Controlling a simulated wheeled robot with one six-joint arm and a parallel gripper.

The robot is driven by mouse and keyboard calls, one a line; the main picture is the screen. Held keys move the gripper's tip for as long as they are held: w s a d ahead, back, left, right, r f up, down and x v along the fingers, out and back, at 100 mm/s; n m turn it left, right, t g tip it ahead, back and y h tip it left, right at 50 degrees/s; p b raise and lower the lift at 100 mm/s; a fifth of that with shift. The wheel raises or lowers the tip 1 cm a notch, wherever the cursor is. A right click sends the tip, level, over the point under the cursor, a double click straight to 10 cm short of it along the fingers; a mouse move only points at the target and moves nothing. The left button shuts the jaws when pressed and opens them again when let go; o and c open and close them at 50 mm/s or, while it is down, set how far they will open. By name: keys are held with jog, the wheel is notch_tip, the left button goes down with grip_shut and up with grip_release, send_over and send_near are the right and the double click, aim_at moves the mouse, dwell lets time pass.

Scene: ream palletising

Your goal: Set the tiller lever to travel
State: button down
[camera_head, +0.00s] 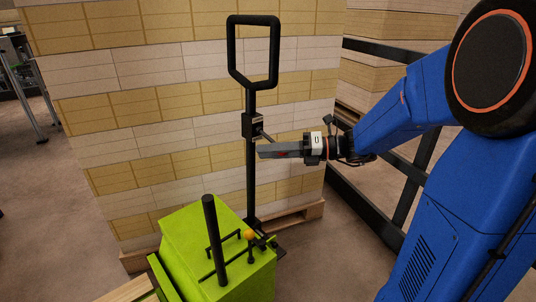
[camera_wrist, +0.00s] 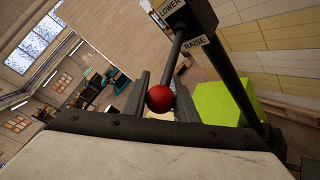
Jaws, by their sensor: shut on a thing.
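The tiller is a black post with a loop handle (camera_head: 254,50), standing on the lime green truck body (camera_head: 205,245). A black box (camera_head: 252,125) sits partway up the post. In the wrist view the box (camera_wrist: 196,14) has LOWER and RAISE labels, and I see no travel label. The thin tiller lever (camera_wrist: 174,58) comes out of the box near these labels and ends in a red ball knob (camera_wrist: 160,98). My gripper (camera_head: 262,150) is shut on the lever at its red knob, to the right of the post. Its fingers (camera_wrist: 162,97) stand either side of the knob.
A tall stack of white and tan reams (camera_head: 150,110) on a wooden pallet (camera_head: 295,215) stands behind the tiller. A dark rail frame (camera_head: 370,205) stands to the right. A black upright (camera_head: 214,240) and an orange knob (camera_head: 249,234) rise from the truck body.

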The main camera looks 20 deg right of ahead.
jog(key=shift+s+d+r+m+g+h, duration=0.1)
jog(key=shift+r+m+g+h, duration=0.15)
jog(key=shift+r+m+h, duration=0.25)
jog(key=shift+s+d+r+m+g+h, duration=0.1)
jog(key=shift+r+m+g+h, duration=0.15)
jog(key=shift+r, duration=0.3)
jog(key=c, duration=1.4)
grip_release()
jog(key=shift+c, duration=0.2)
jog(key=shift+d, duration=0.1)
jog(key=v, duration=1.7)
jog(key=shift+r, duration=0.1)
